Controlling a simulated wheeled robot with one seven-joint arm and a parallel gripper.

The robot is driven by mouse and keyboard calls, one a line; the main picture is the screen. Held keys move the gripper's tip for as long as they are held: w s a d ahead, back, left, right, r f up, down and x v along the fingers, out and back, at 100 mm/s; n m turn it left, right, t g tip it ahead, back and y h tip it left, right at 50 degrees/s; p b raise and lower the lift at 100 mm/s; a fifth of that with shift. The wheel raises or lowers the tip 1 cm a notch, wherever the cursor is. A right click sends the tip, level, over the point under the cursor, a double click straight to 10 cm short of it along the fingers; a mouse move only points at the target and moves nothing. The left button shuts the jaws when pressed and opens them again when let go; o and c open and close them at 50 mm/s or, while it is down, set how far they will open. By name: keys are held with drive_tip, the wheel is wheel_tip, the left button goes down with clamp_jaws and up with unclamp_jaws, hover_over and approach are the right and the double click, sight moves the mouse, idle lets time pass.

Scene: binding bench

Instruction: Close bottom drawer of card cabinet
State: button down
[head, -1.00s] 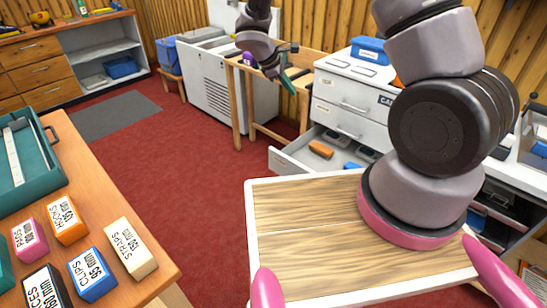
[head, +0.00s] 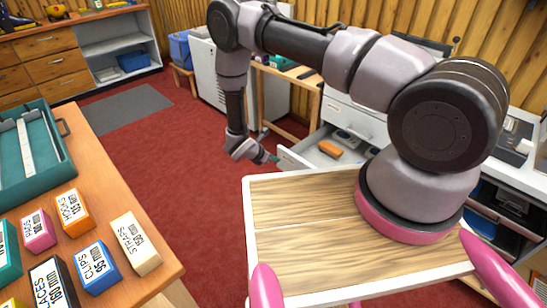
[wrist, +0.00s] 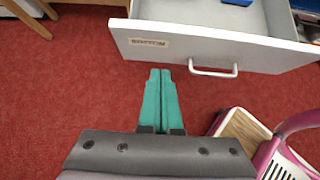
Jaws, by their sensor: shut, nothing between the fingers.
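The card cabinet (head: 352,112) is light grey and stands beyond my tray at the right of the head view. Its bottom drawer (head: 312,147) is pulled out, with an orange item and dark items inside. In the wrist view the drawer front (wrist: 215,48) shows a label and a white bar handle (wrist: 213,71). My gripper (wrist: 160,72) has its green fingers together and empty, pointing at the lower edge of the drawer front. In the head view my gripper (head: 272,158) is low, just left of the drawer front. Any contact is not clear.
Red carpet (head: 180,150) is open to the left of the drawer. A wooden table (head: 285,90) stands beside the cabinet. A bench (head: 125,200) with labelled boxes is at the left. A blue item (wrist: 238,2) lies in the drawer.

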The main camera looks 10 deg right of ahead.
sight(293, 158)
drive_tip(key=w+d+f, duration=0.1)
drive_tip(key=d, duration=0.1)
drive_tip(key=w+d+f, duration=0.3)
drive_tip(key=d, duration=0.1)
drive_tip(key=shift+w+f, duration=0.2)
drive_tip(key=shift+f, duration=0.05)
drive_tip(key=shift+w+d, duration=0.25)
drive_tip(key=shift+d, duration=0.15)
drive_tip(key=shift+d, duration=0.1)
drive_tip(key=w+d, duration=0.5)
drive_tip(key=d, duration=0.2)
drive_tip(key=w+d, duration=0.6)
drive_tip(key=d, duration=0.2)
drive_tip(key=w+d, duration=0.5)
drive_tip(key=d, duration=0.2)
drive_tip(key=shift+w+d, duration=0.25)
drive_tip(key=shift+d, duration=0.05)
